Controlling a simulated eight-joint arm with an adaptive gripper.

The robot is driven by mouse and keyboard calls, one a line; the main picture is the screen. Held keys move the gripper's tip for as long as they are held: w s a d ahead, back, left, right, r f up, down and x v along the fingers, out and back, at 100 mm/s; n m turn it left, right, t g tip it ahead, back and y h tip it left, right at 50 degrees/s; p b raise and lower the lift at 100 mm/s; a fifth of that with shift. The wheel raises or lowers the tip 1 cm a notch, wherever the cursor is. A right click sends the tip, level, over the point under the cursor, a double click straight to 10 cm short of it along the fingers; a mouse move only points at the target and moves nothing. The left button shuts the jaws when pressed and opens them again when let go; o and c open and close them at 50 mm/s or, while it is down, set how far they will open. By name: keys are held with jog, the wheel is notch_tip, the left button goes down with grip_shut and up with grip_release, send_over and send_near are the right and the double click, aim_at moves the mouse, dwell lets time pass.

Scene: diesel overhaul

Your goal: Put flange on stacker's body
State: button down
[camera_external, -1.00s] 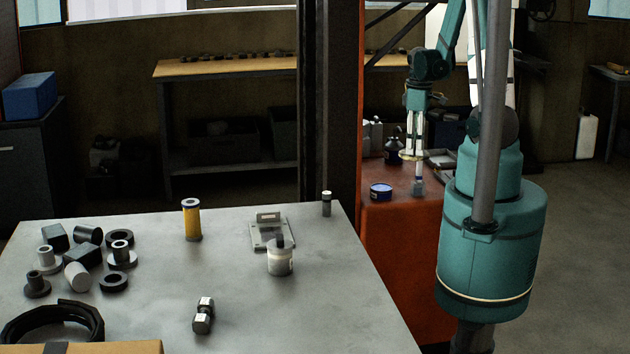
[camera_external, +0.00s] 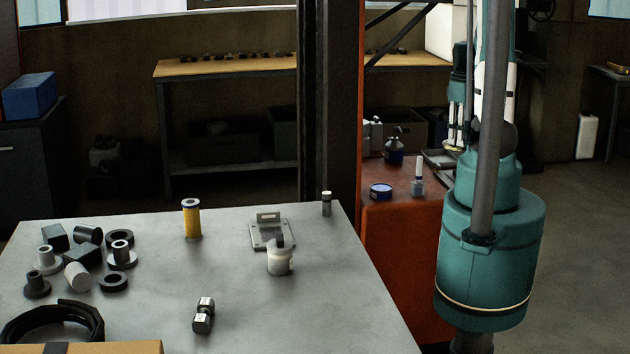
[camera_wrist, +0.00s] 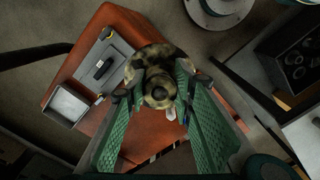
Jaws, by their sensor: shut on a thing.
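My gripper (camera_wrist: 160,92) is shut on a mottled brown-and-black flange (camera_wrist: 155,58), a round disc with a narrower neck, seen between the green fingers in the wrist view. In the external view my gripper (camera_external: 455,128) hangs behind my own arm, and the flange is mostly hidden there. The red-orange block, which looks like the stacker's body (camera_external: 400,235), stands beyond the grey table. Its flat top also shows below the gripper in the wrist view (camera_wrist: 108,24). The flange is held above this top; I cannot tell the exact gap.
The grey table (camera_external: 130,300) holds loose parts.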

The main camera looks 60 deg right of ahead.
jog(key=s+d+m+b, duration=0.1)
jog(key=s+d+b, duration=0.1)
jog(key=d, duration=0.3)
jog(key=w+d+f+b, duration=0.2)
jog(key=w+f+b, duration=0.15)
jog(key=w, duration=0.25)
jog(key=w+a+f+b, duration=0.1)
jog(key=w+f, duration=0.3)
jog(key=w, duration=0.8)
jog(key=w+a+f+n+b, duration=0.1)
jog(key=w+f+b, duration=0.3)
jog(key=w, duration=0.8)
jog(key=shift+w+a+f, duration=0.2)
jog(key=shift+w+f, duration=0.05)
jog(key=shift+f, duration=0.3)
jog(key=shift+f+b, duration=0.5)
jog(key=shift+f, duration=1.55)
jog(key=shift+f+b, duration=0.3)
jog(key=shift+f, duration=1.65)
